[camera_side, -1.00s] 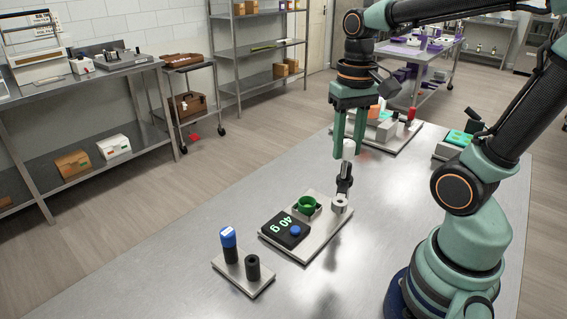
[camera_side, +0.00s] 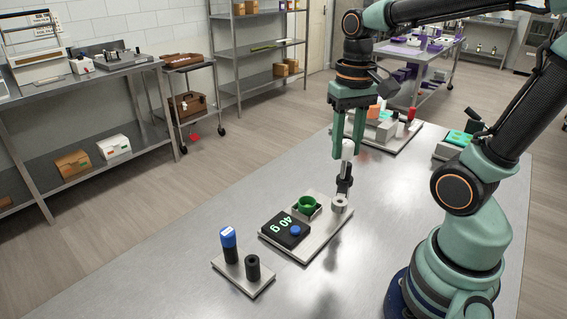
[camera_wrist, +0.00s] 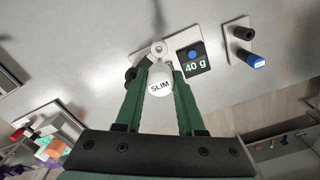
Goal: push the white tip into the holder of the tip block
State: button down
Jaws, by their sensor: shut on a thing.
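My gripper (camera_side: 347,157) is shut on the white tip (camera_side: 347,149), held upright between its fingers; the wrist view shows its round end marked "SLIM" (camera_wrist: 159,87). The tip is above the plate with the scale, near a black upright part (camera_side: 344,184) and a grey ring (camera_side: 339,204). I cannot tell whether its lower end touches the black part. The tip block (camera_side: 262,284) stands apart at the front left, with a blue-topped tip (camera_side: 229,239) upright in one black holder. The other black holder (camera_side: 252,268) looks empty; it also shows in the wrist view (camera_wrist: 243,33).
A tray with coloured items (camera_side: 377,138) and a teal-topped box (camera_side: 458,139) stand at the back. The table between the tip block and the scale is clear.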

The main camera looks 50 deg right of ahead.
jog(key=w+a+f+n, duration=0.2)
jog(key=w+a+n, duration=0.1)
jog(key=a, duration=0.7)
jog(key=w+a+f+n, duration=0.2)
jog(key=w+a+n, duration=0.1)
jog(key=a, duration=0.7)
jog(key=shift+w+a, duration=0.25)
jog(key=shift+a, duration=0.15)
notch_tip(320, 180, down, 6)
jog(key=shift+f, duration=0.15)
jog(key=shift+f, duration=0.15)
jog(key=shift+f, duration=2.5)
